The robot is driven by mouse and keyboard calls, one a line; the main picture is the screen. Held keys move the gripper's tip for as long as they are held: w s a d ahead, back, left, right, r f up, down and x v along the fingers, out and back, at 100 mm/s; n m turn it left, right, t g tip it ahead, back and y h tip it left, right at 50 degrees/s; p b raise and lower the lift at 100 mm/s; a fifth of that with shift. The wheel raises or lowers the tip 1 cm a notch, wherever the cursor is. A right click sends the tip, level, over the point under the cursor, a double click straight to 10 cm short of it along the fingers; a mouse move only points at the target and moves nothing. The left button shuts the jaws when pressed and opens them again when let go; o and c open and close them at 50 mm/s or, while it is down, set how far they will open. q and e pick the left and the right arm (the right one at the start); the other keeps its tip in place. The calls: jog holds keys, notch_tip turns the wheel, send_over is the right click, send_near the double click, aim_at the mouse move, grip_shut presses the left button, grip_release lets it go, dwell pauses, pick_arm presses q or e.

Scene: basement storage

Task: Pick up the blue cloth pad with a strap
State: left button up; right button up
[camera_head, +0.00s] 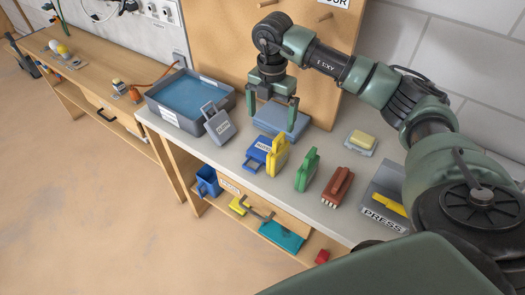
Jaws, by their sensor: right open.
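My right gripper (272,103) hangs pointing down over the back of the workbench, open, with its two fingers apart. A flat blue pad-like block (294,122) lies on the bench below and partly behind the fingers; no strap can be made out on it. In front of it lies a smaller, brighter blue piece (252,157) with a loop-like part and a pale label. I cannot tell for certain which of the two is the cloth pad with a strap. The gripper holds nothing. My left gripper is not in view.
A yellow handled piece (279,154), a green one (307,170) and a red-brown brush (338,187) stand right of the blue pieces. A grey tub of blue liquid (160,112) and a grey tagged piece (219,127) are left. A "PRESS" tray (375,212) sits right.

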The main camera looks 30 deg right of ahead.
send_over(270, 139)
notch_tip(270, 139, down, 4)
jog(key=shift+s+a+f+p, duration=0.1)
jog(key=shift+a+p, duration=0.05)
jog(key=shift+p, duration=0.25)
jog(key=shift+f, duration=0.45)
notch_tip(270, 139, down, 4)
jog(key=shift+r+p, duration=0.2)
jog(key=shift+p, duration=0.75)
jog(key=shift+f, duration=0.55)
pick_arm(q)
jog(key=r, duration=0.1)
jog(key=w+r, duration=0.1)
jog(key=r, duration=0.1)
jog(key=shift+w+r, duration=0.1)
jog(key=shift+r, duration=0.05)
